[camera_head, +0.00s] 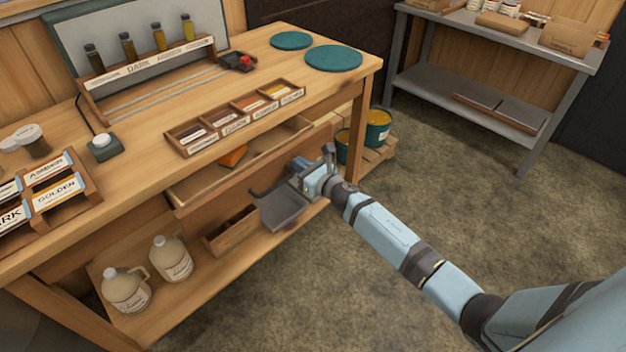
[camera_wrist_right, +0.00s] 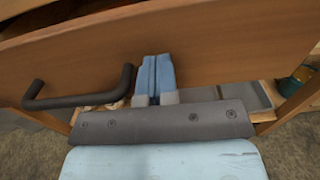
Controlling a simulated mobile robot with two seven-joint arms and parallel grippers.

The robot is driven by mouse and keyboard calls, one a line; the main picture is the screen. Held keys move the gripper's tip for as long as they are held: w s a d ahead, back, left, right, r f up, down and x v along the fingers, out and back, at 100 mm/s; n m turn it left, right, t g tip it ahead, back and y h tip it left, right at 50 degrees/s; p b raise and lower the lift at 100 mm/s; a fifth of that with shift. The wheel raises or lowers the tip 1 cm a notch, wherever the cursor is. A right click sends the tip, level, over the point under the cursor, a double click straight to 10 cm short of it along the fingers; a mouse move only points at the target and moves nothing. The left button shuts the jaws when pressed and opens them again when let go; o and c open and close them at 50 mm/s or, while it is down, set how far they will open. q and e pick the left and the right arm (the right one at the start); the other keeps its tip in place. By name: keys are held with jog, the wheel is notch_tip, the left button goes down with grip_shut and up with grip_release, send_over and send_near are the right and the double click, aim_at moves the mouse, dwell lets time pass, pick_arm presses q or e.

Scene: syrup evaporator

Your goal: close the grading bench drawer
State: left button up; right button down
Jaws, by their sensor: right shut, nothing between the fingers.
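The wooden grading bench (camera_head: 225,95) has a drawer (camera_head: 190,198) that stands partly open, with an orange item (camera_head: 233,156) inside. My right gripper (camera_head: 299,164) is at the right part of the drawer front. In the right wrist view the drawer front (camera_wrist_right: 215,50) fills the upper part, with its dark bar handle (camera_wrist_right: 80,101) to the left of my fingers (camera_wrist_right: 155,78). The fingers are shut with nothing between them and point at the drawer front. I cannot tell whether they touch it. My left gripper is not in view.
Sample racks and label trays (camera_head: 235,120) stand on the bench top. Two jugs (camera_head: 172,258) and a wooden box (camera_head: 232,232) are on the lower shelf. A green bucket (camera_head: 378,130) stands on a pallet beyond the bench. The floor at the right is clear.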

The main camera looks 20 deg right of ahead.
jog(key=b+x, duration=0.4)
jog(key=x, duration=0.5)
jog(key=shift+w+a+f, duration=0.1)
jog(key=shift+w+f, duration=0.05)
jog(key=shift+w, duration=0.15)
jog(key=shift+w+a, duration=0.1)
jog(key=shift+w, duration=0.3)
jog(key=shift+r, duration=0.4)
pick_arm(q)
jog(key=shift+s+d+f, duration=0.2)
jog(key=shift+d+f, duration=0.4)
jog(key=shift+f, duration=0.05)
pick_arm(e)
jog(key=shift+w, duration=0.1)
